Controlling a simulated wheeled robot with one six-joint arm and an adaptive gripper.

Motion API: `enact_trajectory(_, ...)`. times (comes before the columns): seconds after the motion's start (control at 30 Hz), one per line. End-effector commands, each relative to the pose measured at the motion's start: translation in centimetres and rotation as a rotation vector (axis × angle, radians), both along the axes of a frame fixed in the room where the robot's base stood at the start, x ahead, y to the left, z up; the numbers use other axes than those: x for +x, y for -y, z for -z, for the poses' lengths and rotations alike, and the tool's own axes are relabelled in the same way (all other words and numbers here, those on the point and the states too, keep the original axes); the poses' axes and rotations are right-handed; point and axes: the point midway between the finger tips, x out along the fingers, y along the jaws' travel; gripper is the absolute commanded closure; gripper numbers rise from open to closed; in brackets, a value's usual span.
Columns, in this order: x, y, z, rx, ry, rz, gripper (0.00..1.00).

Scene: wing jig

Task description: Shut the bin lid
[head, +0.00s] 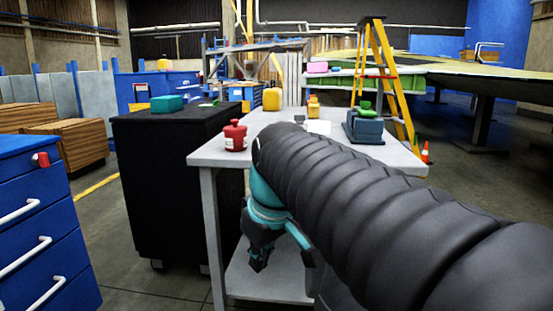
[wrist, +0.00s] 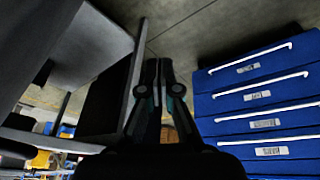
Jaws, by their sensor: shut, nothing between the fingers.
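I cannot pick out a bin with an open lid for certain in either view. A small red can (head: 235,138) with a red top stands upright at the near left corner of the grey table (head: 213,157). My gripper (head: 258,266) hangs low beside the table, below the tabletop level, near the dark cabinet (head: 165,190). It is apart from the red can. In the wrist view the fingers of my gripper (wrist: 159,65) are together and empty, with floor beyond them.
A blue drawer unit (head: 40,225) with white handles stands at the left; it shows at the right in the wrist view (wrist: 262,95). A teal box (head: 167,103) lies on the dark cabinet. A blue-grey block (head: 369,129) is on the table. A yellow ladder (head: 385,80) stands behind.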

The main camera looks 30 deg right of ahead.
Motion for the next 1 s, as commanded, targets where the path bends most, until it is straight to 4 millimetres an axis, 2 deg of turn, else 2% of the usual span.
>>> enact_trajectory(0.03,1.7,1.0,-3.2,-0.005,-0.022,-0.043,1.00)
enact_trajectory(0.2,6.2,4.1,-9.9,-0.013,-0.078,-0.237,1.00)
enact_trajectory(0.3,8.5,6.1,-13.1,-0.010,-0.100,-0.353,1.00)
enact_trajectory(0.4,10.2,8.0,-15.5,-0.005,-0.115,-0.457,1.00)
enact_trajectory(0.5,11.4,9.6,-17.1,0.001,-0.120,-0.539,1.00)
enact_trajectory(0.63,12.1,10.7,-18.2,0.004,-0.122,-0.608,1.00)
enact_trajectory(0.77,12.4,11.1,-18.1,0.006,-0.121,-0.634,1.00)
enact_trajectory(1.0,12.8,10.4,-14.9,0.007,-0.124,-0.637,1.00)
